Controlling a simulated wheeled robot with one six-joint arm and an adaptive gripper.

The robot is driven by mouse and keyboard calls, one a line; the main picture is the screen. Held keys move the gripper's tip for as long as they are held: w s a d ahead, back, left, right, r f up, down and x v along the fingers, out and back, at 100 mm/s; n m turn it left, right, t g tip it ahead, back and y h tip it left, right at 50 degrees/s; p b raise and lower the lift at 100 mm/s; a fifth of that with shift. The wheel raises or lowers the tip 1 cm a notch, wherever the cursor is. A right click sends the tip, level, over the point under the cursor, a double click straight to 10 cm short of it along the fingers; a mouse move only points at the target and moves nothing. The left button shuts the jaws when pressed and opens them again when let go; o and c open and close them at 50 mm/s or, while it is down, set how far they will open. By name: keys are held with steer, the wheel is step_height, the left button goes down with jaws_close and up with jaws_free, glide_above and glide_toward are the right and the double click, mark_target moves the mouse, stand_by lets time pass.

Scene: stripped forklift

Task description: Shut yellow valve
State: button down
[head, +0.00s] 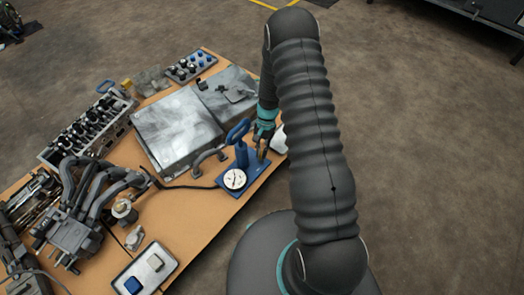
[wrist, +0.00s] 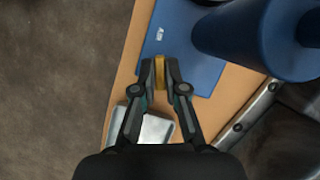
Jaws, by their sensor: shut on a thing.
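The yellow valve (wrist: 160,73) shows in the wrist view as a narrow yellow piece between my fingertips. My gripper (wrist: 161,80) is shut on it, one finger on each side. The valve sits over the blue base plate (wrist: 180,50), beside a blue cylinder (wrist: 245,35). In the head view my gripper (head: 263,145) reaches down to the right side of the blue pump unit (head: 241,155), which has a white round gauge (head: 234,179) and a blue handle. The valve's lower part is hidden, and I cannot tell how far it is turned.
A pale metal piece (wrist: 154,129) lies under my gripper.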

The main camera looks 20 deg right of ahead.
steer(key=shift+d+f+m+t+y+b, duration=0.1)
steer(key=shift+m+t+y+b, duration=0.25)
steer(key=shift+m, duration=0.75)
steer(key=shift+m+t, duration=0.25)
steer(key=shift+m, duration=0.85)
steer(key=c, duration=1.2)
jaws_free()
steer(key=shift+y, duration=0.25)
steer(key=v, duration=1.2)
steer(key=shift+n, duration=0.3)
